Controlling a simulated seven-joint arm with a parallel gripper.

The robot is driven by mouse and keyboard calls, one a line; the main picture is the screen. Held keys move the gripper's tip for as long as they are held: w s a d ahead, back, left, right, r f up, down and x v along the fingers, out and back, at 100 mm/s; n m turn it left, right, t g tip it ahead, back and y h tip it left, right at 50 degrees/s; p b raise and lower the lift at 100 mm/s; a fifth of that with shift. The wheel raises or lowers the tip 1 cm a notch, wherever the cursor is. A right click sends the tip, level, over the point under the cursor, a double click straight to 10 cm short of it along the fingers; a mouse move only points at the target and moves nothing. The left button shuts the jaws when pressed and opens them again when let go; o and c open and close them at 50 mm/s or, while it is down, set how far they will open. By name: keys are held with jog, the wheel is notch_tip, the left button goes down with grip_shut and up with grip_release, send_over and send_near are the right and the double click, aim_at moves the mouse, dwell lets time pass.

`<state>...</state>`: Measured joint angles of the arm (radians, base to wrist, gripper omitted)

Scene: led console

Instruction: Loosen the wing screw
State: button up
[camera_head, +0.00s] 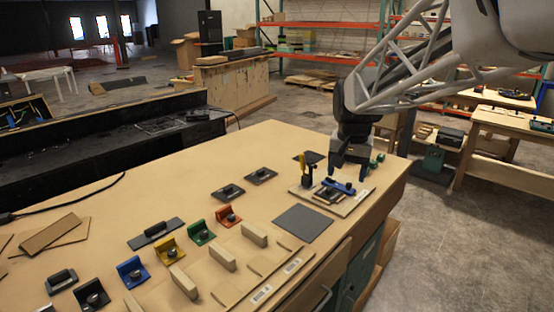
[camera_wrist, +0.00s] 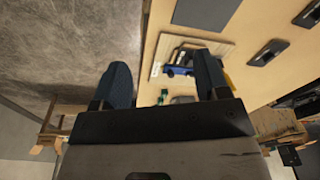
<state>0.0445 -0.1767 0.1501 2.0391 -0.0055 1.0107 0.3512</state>
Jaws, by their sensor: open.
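My gripper (camera_head: 349,172) is open, pointing down over the right end of the wooden table, close to a small fixture on a pale board (camera_head: 349,206). The fixture has a blue bar (camera_head: 341,187) and a dark block under it. I cannot tell which part is the wing screw.
A grey square pad (camera_head: 303,223) lies in front of the board. Coloured brackets with dark knobs, such as an orange one (camera_head: 228,216), and several wooden blocks (camera_head: 254,234) fill the table's left and middle. Two dark plates (camera_head: 260,176) lie farther back. The table's right edge is close to the gripper.

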jog(key=w+d+f+m, duration=0.1)
jog(key=w+f, duration=0.2)
jog(key=w, duration=0.7)
jog(key=w+d+f+m+g, duration=0.1)
jog(key=w+f, duration=0.3)
jog(key=w, duration=0.6)
jog(key=w+d+f+m, duration=0.2)
jog(key=w+f, duration=0.2)
jog(key=w, duration=0.6)
jog(key=shift+w+d+f, duration=0.1)
jog(key=shift+d, duration=0.25)
jog(key=shift+f, duration=0.1)
jog(key=shift+f, duration=3.85)
jog(key=c, duration=0.9)
